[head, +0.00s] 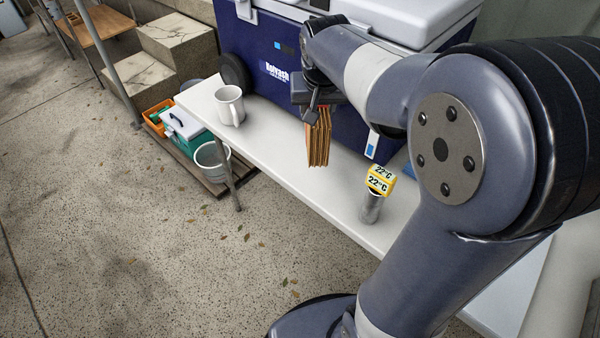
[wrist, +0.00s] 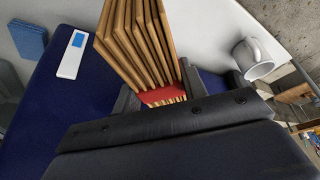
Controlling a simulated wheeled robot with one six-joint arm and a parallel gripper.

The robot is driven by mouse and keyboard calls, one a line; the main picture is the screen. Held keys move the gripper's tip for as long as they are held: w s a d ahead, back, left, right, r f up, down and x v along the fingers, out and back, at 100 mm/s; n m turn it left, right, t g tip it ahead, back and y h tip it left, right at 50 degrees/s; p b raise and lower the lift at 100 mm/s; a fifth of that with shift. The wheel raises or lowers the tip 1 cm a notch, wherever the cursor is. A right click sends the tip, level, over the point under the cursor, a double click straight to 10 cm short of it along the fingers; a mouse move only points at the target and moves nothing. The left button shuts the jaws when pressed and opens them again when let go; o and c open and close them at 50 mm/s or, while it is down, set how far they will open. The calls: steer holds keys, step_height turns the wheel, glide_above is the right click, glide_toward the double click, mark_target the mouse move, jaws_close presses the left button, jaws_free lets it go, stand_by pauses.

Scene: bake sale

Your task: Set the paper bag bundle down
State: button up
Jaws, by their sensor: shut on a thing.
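The paper bag bundle (head: 319,140) is a stack of folded brown paper bags. In the wrist view the bundle (wrist: 134,42) shows a red band (wrist: 162,95) around it near the jaws. My gripper (head: 314,106) is shut on the bundle, which hangs upright below it over the white bench. Whether its lower end touches the bench top, I cannot tell. In the wrist view my gripper (wrist: 158,98) covers part of the bundle's held end.
The white bench (head: 275,155) carries a white mug (head: 230,106) at left and a yellow-topped thermometer (head: 375,190) at right. A blue cooler (head: 262,45) stands behind. Bench top between mug and thermometer is otherwise clear. A bucket (head: 211,161) stands below.

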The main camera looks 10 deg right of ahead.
steer(key=shift+s+f+b, duration=0.2)
steer(key=shift+b, duration=0.15)
step_height(320, 180, down, 9)
steer(key=b, duration=0.2)
steer(key=shift+f+b, duration=0.1)
steer(key=shift+b, duration=0.25)
steer(key=shift+f, duration=0.25)
steer(key=o, duration=1.3)
steer(key=shift+r, duration=0.1)
steer(key=shift+o, duration=0.2)
